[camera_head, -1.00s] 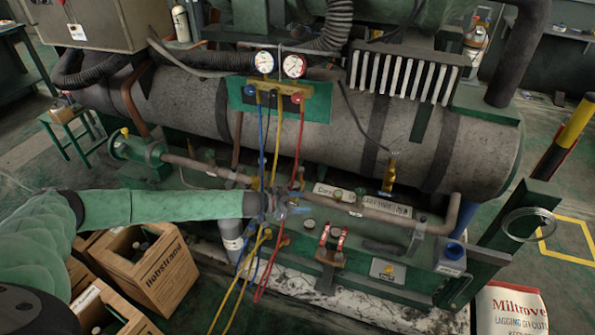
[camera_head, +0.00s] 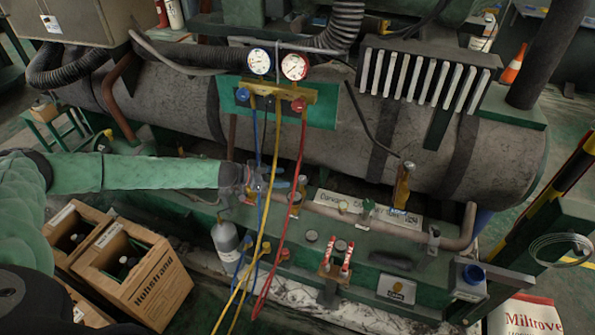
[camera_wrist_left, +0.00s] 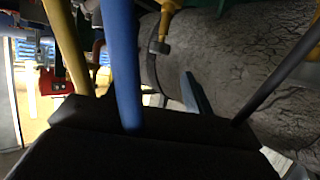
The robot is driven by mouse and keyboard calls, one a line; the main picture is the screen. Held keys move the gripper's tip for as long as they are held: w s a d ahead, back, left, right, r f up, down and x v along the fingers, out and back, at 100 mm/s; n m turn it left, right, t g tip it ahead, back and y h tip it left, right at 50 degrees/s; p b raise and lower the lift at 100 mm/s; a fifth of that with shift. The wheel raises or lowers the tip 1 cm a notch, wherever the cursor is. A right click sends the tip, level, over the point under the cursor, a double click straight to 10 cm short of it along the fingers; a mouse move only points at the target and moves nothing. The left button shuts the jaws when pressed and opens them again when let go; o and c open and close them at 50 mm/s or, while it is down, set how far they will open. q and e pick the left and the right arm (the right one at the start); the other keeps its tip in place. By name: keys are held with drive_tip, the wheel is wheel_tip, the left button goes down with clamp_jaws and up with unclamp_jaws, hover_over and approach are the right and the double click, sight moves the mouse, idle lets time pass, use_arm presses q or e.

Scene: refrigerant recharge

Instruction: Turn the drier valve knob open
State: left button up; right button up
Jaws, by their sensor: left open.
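My left gripper (camera_head: 276,184) is open behind the hanging hoses in the head view, close to the brass valve fittings (camera_head: 299,187) on the pipe. The hoses partly cover its fingers, and contact cannot be told. I cannot tell for sure which knob is the drier valve knob. A green pipe fitting with a yellow top (camera_head: 103,141) is mostly hidden behind my left arm. In the left wrist view a blue hose (camera_wrist_left: 122,60) and a yellow hose (camera_wrist_left: 66,45) cross close in front of the dark gripper body, with a brass fitting (camera_wrist_left: 160,46) beyond. My right gripper is not in view.
The gauge manifold (camera_head: 278,92) hangs above, with blue, yellow and red hoses (camera_head: 299,160) crossing the work area. A grey bottle (camera_head: 226,241) stands below my gripper. Red-handled clips (camera_head: 337,258) are at the front. Wooden crates (camera_head: 136,275) stand at lower left.

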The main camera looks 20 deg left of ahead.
sight(301, 178)
use_arm(q)
drive_tip(key=shift+p+x, duration=0.4)
drive_tip(key=shift+x, duration=3.35)
drive_tip(key=shift+r, duration=0.1)
drive_tip(key=c, duration=1)
